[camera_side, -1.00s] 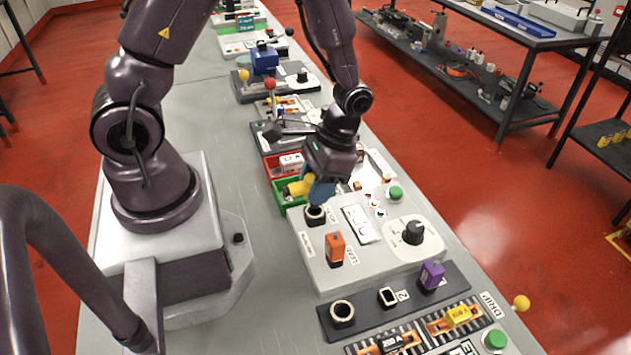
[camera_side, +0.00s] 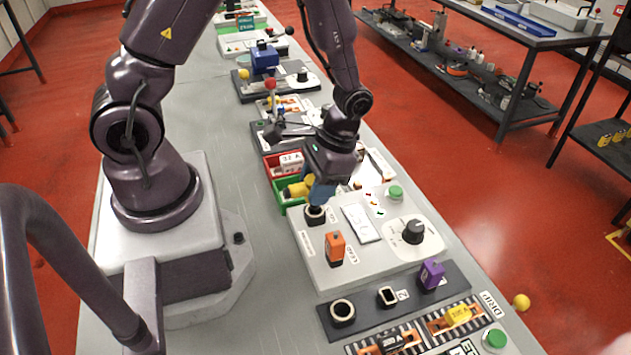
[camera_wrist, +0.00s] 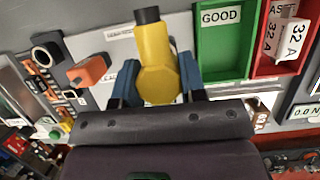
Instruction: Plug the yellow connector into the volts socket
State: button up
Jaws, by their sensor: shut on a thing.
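The yellow connector (camera_wrist: 156,65) is between the blue fingers of my gripper (camera_wrist: 157,80) in the wrist view, its black end pointing away from the palm. In the side view the yellow connector (camera_side: 299,188) sticks out left of my gripper (camera_side: 321,190), which is shut on it. A black round socket (camera_side: 315,215) on the light panel (camera_side: 372,257) is just below the fingers; its label is too small to read. The connector appears above and beside this socket, and I cannot tell whether they touch. In the wrist view the connector and gripper hide the panel behind them.
A black knob (camera_side: 414,231) and a green button (camera_side: 396,192) are to the right. A green bin (camera_wrist: 226,55) marked GOOD and a red bin (camera_wrist: 262,66) with white 32 A parts lie close by.

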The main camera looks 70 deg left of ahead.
jog(key=shift+f, duration=1.5)
jog(key=o, duration=1.1)
jog(key=v, duration=1.3)
jog(key=shift+f, duration=0.1)
jog(key=s+r+t, duration=0.4)
jog(key=r, duration=0.4)
jog(key=s+d+r+t, duration=0.1)
jog(key=s+r+t, duration=0.4)
jog(key=r, duration=0.4)
jog(key=shift+s+d+t, duration=0.25)
jog(key=shift+t, duration=0.05)
